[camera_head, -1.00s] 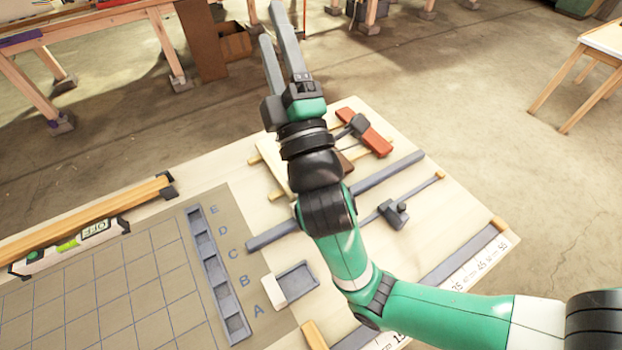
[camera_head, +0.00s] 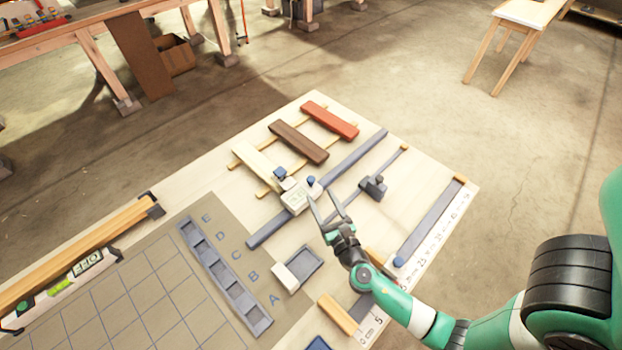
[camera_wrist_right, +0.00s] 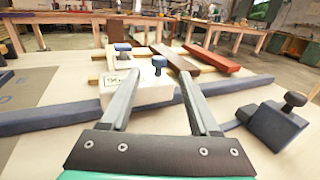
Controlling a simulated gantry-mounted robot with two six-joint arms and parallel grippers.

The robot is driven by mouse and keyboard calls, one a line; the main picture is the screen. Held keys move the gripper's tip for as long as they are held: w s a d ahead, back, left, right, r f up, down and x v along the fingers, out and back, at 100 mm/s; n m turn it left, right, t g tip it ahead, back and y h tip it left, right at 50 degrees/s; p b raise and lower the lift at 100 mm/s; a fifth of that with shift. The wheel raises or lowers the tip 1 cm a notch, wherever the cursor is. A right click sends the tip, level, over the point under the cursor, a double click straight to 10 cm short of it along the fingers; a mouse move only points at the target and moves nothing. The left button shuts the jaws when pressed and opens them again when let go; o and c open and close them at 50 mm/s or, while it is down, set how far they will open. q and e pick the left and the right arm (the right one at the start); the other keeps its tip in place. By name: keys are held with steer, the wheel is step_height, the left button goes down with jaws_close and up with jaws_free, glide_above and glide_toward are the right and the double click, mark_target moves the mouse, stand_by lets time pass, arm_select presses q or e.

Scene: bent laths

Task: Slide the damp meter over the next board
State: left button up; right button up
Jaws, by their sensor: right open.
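The damp meter (camera_head: 293,201) is a pale box with a small display and blue knobs. It sits on the long grey rail (camera_head: 350,158), its head beside the near end of the cream board (camera_head: 258,165). The dark brown board (camera_head: 299,141) and the red board (camera_head: 330,120) lie beyond, on two thin wooden strips. My right gripper (camera_head: 319,194) is open at the meter's right side. In the right wrist view, a blue knob of the meter (camera_wrist_right: 152,92) shows between the fingertips (camera_wrist_right: 160,66); contact cannot be told. My left gripper is not in view.
A dark sliding block (camera_head: 373,187) on a thin rod stands right of the gripper. A grey tray (camera_head: 312,262) with a white block lies nearer, beside a lettered slotted rack (camera_head: 222,275). A ruler strip (camera_head: 445,225) runs along the right edge.

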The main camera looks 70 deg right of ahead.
mark_target(313, 182)
steer(key=x, duration=0.8)
steer(key=shift+a, duration=0.1)
jaws_close()
stand_by(1.0)
